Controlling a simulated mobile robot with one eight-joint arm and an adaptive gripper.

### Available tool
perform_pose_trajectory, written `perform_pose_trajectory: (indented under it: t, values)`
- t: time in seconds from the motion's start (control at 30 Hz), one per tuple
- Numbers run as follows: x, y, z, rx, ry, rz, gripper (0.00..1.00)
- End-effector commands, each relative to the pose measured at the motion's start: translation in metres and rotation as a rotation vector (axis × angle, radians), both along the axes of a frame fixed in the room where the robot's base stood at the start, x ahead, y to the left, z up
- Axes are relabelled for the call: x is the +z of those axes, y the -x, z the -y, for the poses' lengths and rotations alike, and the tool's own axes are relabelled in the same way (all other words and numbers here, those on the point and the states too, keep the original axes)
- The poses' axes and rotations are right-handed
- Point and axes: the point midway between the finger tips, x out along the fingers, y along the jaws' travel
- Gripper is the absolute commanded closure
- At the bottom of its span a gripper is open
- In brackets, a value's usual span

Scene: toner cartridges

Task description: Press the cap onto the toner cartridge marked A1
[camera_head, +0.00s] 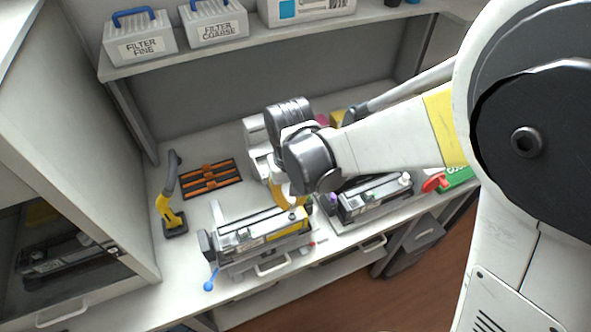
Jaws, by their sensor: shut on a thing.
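A toner cartridge with a yellow label (287,229) lies in a grey holder at the front middle of the bench. A second dark and grey cartridge (368,203) lies in a holder to its right, with a pale round cap (404,179) near its right end. I cannot read A1 on either one. My gripper (291,203) is over the right part of the yellow-labelled cartridge, pointing down. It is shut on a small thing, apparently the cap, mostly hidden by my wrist. I cannot tell whether that cap touches the cartridge.
A yellow and grey hand tool (172,209) and a dark tray with orange bars (211,179) are at the left. A blue-knobbed lever (208,285) sticks out in front. A cabinet (75,150) bounds the left. A shelf (240,36) with filter boxes is above. A red-handled thing (434,183) is right.

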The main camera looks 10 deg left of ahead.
Motion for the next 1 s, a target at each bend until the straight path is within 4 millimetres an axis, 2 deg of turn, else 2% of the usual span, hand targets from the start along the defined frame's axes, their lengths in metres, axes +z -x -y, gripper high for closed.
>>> perform_pose_trajectory:
  t: [0.03,0.27,0.57,1.0]
  values:
    - [-0.008,0.000,0.000,0.000,0.000,0.000,0.98]
    - [-0.031,0.000,0.000,0.000,0.000,0.000,0.98]
    - [-0.028,0.000,0.000,-0.001,0.000,0.000,0.98]
    - [-0.036,0.001,0.001,-0.001,0.000,0.000,0.98]
